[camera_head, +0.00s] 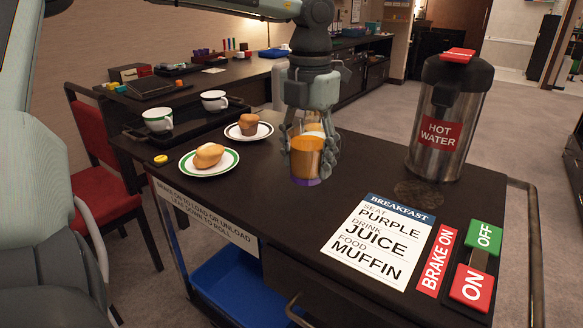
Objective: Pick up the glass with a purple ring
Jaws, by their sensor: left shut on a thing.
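The glass with a purple ring (306,160) holds orange juice, and the purple band shows at its foot. It is upright over the middle of the dark cart top (370,165). My left gripper (308,150) comes down from above and is shut on the glass, with fingers on both sides. I cannot tell whether the foot of the glass touches the cart top. A pale rounded shape shows between the fingers behind the glass, mostly hidden. My right gripper is not in view.
A roll plate (223,166) and a muffin plate (236,136) are left of the glass. A tall hot water urn (457,100) stands right. A breakfast card (362,265) and brake switch (471,285) lie in front. Two cups (158,119) stand on a tray behind left.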

